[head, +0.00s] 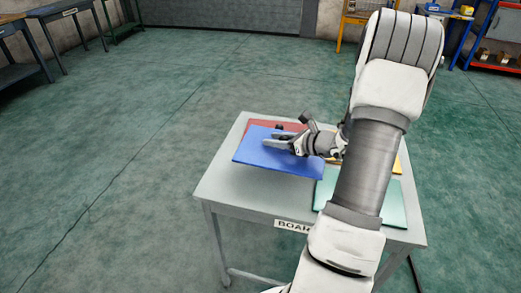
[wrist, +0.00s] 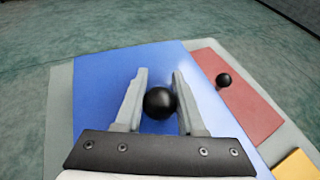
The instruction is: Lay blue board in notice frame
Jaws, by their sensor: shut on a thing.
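The blue board (head: 262,157) is a flat panel at the left of the grey table in the head view, partly overlapping a red board behind it. It also fills the middle of the wrist view (wrist: 100,100). A round black knob (wrist: 159,103) stands on the blue board. My gripper (head: 280,140) is over the board, and in the wrist view its two fingers (wrist: 158,95) are shut on the knob. The blue board looks slightly raised above the table, but I cannot tell its exact height. No notice frame can be made out in either view.
The grey table (head: 228,190) also bears a red board (wrist: 240,95) with its own black knob, a yellow board (wrist: 297,166) and a green board (head: 393,203). My arm hides part of the table. Open green floor (head: 120,180) lies to the left; benches stand far back.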

